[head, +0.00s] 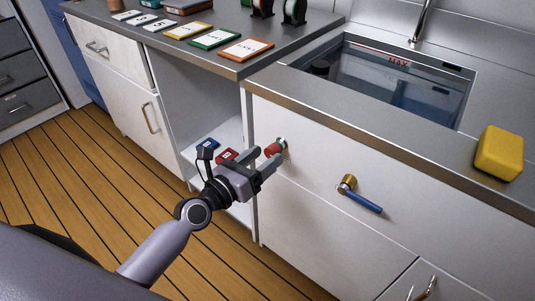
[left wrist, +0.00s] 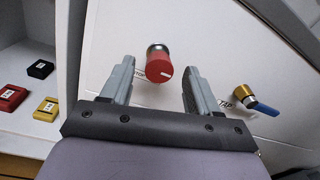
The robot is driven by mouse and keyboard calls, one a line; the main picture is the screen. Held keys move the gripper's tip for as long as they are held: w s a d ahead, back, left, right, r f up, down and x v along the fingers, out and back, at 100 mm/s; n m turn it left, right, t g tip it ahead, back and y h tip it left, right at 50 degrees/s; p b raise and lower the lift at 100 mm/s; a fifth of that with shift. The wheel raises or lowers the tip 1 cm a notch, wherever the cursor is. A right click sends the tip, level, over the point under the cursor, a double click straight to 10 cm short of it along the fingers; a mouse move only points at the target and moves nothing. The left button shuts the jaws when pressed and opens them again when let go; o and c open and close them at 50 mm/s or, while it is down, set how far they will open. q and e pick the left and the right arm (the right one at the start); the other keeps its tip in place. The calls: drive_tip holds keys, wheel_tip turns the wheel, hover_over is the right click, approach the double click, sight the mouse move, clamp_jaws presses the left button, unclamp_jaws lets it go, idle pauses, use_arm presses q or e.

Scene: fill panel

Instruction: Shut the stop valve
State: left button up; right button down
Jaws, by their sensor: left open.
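The stop valve is a red round knob (head: 272,150) on a metal stem on the white panel below the sink. My left gripper (head: 267,164) is open in front of the panel at the knob. In the left wrist view its fingers (left wrist: 159,76) stand to either side of the knob, with gaps visible on both sides. My right gripper is not in view.
A brass tap with a blue lever (head: 362,199) is on the panel to the right, labelled TAP. An open shelf with small coloured blocks (head: 208,143) is left of the panel. The sink (head: 400,85) and a yellow sponge (head: 499,152) are above.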

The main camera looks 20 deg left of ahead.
use_arm(q)
drive_tip(key=shift+x, duration=1.05)
drive_tip(key=c, duration=1)
drive_tip(key=shift+c, duration=0.2)
drive_tip(key=shift+m, duration=0.3)
